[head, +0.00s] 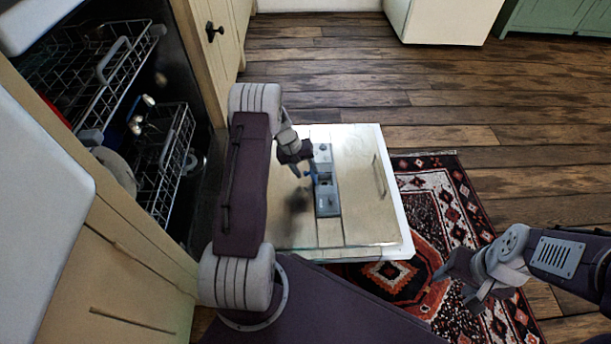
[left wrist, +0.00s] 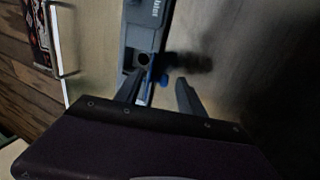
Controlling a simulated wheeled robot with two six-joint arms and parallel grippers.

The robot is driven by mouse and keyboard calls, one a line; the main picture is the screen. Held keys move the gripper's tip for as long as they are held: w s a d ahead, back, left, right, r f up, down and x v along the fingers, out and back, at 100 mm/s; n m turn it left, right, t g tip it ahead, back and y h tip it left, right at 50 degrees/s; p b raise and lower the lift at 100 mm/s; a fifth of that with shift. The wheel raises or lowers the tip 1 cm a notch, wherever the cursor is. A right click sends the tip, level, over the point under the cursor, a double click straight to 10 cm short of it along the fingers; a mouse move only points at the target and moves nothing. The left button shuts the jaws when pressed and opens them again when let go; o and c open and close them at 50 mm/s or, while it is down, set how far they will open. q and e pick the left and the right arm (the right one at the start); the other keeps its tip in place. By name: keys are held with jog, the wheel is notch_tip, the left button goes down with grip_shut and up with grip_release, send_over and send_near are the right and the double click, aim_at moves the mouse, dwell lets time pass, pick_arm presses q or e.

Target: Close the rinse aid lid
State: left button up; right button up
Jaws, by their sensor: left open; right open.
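The dishwasher door (head: 362,225) lies open and flat, with a grey detergent and rinse aid dispenser (head: 326,205) set in its inner face. The dispenser also shows in the left wrist view (left wrist: 143,32), with a dark round opening in it. A small blue piece, apparently the raised rinse aid lid (head: 314,178), sits at its edge; its blue end shows in the left wrist view (left wrist: 164,80). My left gripper (head: 303,172) is open over the dispenser, the blue piece between its fingers (left wrist: 158,90); contact is unclear. My right gripper (head: 454,286) is open and empty above the rug.
The dishwasher's lower rack (head: 172,165) and upper rack (head: 100,62) are at the left, with dishes inside. A patterned rug (head: 430,190) lies beside and under the door. A cabinet door (head: 222,70) stands behind it. The wooden floor (head: 330,75) beyond is clear.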

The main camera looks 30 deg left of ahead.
pick_arm(q)
jog(key=shift+r, duration=0.1)
grip_shut()
jog(key=shift+d+r+p, duration=0.1)
jog(key=shift+p, duration=0.35)
